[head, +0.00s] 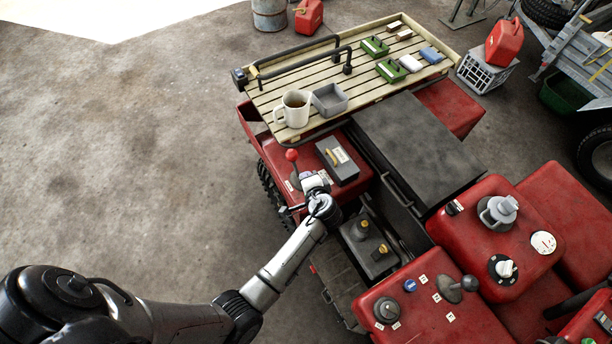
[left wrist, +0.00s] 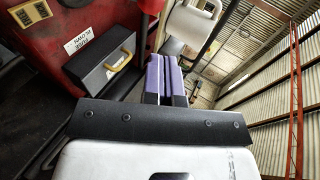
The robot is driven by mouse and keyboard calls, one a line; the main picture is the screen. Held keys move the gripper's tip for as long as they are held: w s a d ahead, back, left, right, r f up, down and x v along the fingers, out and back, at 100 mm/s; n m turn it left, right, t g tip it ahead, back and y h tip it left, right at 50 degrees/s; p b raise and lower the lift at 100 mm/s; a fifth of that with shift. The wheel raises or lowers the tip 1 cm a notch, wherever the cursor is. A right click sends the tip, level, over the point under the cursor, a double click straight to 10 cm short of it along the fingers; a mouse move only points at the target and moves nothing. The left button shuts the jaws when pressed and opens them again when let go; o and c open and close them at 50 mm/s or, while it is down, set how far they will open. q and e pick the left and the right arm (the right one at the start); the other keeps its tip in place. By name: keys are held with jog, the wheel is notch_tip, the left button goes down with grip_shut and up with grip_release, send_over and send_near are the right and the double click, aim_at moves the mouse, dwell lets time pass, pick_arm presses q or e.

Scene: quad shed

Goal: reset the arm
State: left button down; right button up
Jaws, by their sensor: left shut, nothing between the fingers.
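My left arm reaches in from the lower left of the head view. Its gripper (head: 308,180) is over the red vehicle's near side, close to a lever with a red knob (head: 291,155). In the left wrist view the two purple-faced fingers (left wrist: 166,80) are together with nothing between them. I cannot tell from these frames whether the gripper touches the lever. My right arm and gripper are not in view.
A slatted rack (head: 375,83) carries a mug (head: 293,108), a grey tray (head: 330,100) and small boxes. A grey box with a yellow handle (head: 338,160) lies right of the gripper. It also shows in the left wrist view (left wrist: 103,62). Open concrete floor (head: 150,150) lies left.

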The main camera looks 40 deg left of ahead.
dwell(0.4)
pick_arm(q)
jog(key=s+d+r+n+h, duration=0.6)
jog(key=s+r+h, duration=0.4)
jog(key=r, duration=0.1)
jog(key=s+a+f+m+g, duration=0.1)
jog(key=s+f+g, duration=0.15)
jog(key=s, duration=0.75)
jog(key=s+a+f+m+g, duration=0.1)
jog(key=s+f, duration=0.3)
jog(key=s, duration=0.6)
notch_tip(320, 180, up, 15)
jog(key=p, duration=1.5)
jog(key=shift+w+d+h, duration=0.2)
jog(key=shift+h, duration=0.1)
jog(key=shift+f, duration=0.15)
